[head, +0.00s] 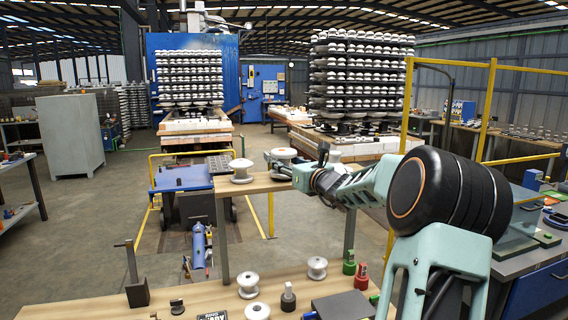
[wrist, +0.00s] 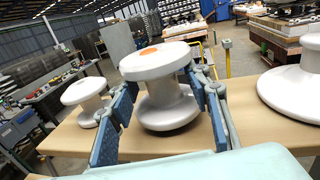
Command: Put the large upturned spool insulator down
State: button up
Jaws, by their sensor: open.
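A white spool insulator (wrist: 165,108) with an orange patch on its top stands upright between the fingers of my gripper (wrist: 162,86) in the wrist view. Its lower flange appears to rest on the tan shelf board (wrist: 70,139). The blue fingers are open, one on each side of the spool's waist; I cannot tell whether either touches it. In the head view the same spool (head: 283,153) shows at the end of my arm, with my gripper (head: 279,164) partly hiding it. I take it as the large upturned spool.
One white spool (head: 240,171) stands left of my gripper on the board, also in the wrist view (wrist: 84,96). Another (wrist: 293,84) stands close on the right. A lower bench (head: 100,302) in front carries smaller spools (head: 248,284) and tools. Yellow posts (head: 487,110) rise at right.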

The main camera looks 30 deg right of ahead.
jog(key=s, duration=1)
jog(key=shift+s+a+b, duration=0.2)
jog(key=shift+a+b, duration=0.15)
jog(key=shift+b, duration=0.05)
